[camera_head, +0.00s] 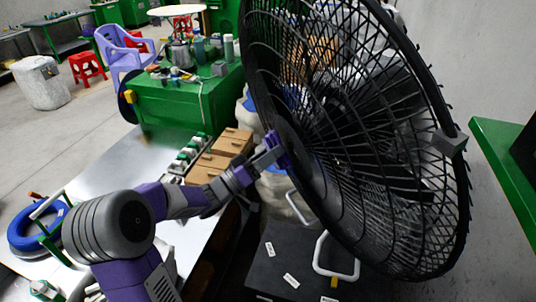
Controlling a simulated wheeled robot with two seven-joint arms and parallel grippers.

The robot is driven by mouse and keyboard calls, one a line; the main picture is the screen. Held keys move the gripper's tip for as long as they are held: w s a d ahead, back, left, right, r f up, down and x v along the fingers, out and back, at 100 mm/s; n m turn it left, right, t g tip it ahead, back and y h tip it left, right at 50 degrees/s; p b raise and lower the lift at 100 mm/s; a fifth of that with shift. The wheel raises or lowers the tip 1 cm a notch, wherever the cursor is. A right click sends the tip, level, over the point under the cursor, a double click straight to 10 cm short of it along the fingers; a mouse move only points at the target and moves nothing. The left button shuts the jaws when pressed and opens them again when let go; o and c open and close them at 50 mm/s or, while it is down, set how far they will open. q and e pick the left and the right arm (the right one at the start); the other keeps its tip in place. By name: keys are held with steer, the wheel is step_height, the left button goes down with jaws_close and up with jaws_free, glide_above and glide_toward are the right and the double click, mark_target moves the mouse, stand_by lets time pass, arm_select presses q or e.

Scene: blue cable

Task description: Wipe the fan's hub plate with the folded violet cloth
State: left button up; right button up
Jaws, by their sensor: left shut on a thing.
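The large black fan (375,170) fills the right half of the head view, its round wire cage tilted. Its dark hub plate (297,172) is at the cage's left-facing front. My left arm reaches in from the lower left, and my left gripper (272,155) is shut on the folded violet cloth (281,148). The cloth is at the hub plate and overlaps it in view; I cannot tell for sure whether it presses on it. The gripper hides part of the cloth. My right gripper is out of view.
A steel table (115,165) carries a blue cable coil (27,228) at its left. Brown boxes (222,153) stand behind my forearm. A green cabinet (180,108) with tools is behind. A black case (290,265) with white handles lies below the fan. A green table (505,165) is right.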

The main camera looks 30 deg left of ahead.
mark_target(277, 163)
arm_select(q)
steer(key=shift+x, duration=1)
stand_by(0.4)
steer(key=shift+d+f, duration=0.1)
steer(key=shift+s+d, duration=1.15)
steer(key=shift+d, duration=0.25)
steer(key=shift+s+d+b, duration=0.3)
steer(key=shift+s+d, duration=0.2)
steer(key=shift+d, duration=0.35)
steer(key=shift+s+d+b, duration=0.3)
steer(key=shift+s+d, duration=0.15)
steer(key=shift+d, duration=0.35)
steer(key=shift+w+a+p, duration=0.15)
steer(key=shift+w+a, duration=0.55)
steer(key=shift+a, duration=0.35)
steer(key=shift+w+a+p, duration=0.15)
steer(key=shift+w+a, duration=0.55)
steer(key=shift+a, duration=0.3)
steer(key=shift+w+a+p, duration=0.15)
steer(key=shift+w+a, duration=0.55)
steer(key=shift+a, duration=0.35)
